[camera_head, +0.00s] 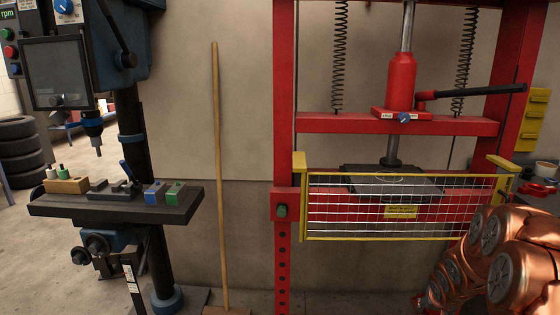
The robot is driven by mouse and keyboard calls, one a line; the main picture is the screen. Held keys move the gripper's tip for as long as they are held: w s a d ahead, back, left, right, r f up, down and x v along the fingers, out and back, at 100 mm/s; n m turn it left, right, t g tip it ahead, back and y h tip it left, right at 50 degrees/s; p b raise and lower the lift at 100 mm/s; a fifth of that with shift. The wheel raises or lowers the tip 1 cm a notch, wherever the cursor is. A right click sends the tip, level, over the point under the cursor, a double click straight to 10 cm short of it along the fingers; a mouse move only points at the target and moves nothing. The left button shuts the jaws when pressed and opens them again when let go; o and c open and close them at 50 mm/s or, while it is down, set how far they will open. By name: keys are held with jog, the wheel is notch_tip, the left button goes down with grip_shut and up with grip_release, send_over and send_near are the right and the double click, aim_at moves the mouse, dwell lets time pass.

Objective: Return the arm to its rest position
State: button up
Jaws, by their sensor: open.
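Copper-coloured links of my arm (497,262) fill the bottom right corner, folded close to the camera. They cover part of the area to the right of the red hydraulic press (283,120). I cannot make out my gripper or its fingers in this view. The arm links appear in front of the right end of the yellow-framed mesh guard (400,238); I cannot tell whether they touch it.
A drill press with a dark table (110,208) stands left, with small blocks on it. A wooden pole (218,170) leans against the wall. Tyres (20,150) are stacked at far left. Bare floor (60,280) shows at lower left.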

jog(key=s+a+r+n+g+p, duration=0.1)
jog(key=s+a+r+g+p, duration=0.1)
jog(key=s+a+r+p, duration=0.55)
jog(key=s+a+r+n+g+p, duration=0.1)
jog(key=s+a+r+p, duration=0.2)
jog(key=s+a+r, duration=0.8)
jog(key=s+a+r+n+g+y+p, duration=0.1)
jog(key=s+a+r+g+p, duration=0.1)
jog(key=s+a+r+p, duration=0.2)
jog(key=s+a+r+n+g+y+p, duration=0.1)
jog(key=s+a+r+p, duration=0.3)
jog(key=s+r, duration=0.7)
jog(key=shift+s+a+n+g+y, duration=0.15)
jog(key=shift+s+n+g+y, duration=0.3)
jog(key=shift+s, duration=0.55)
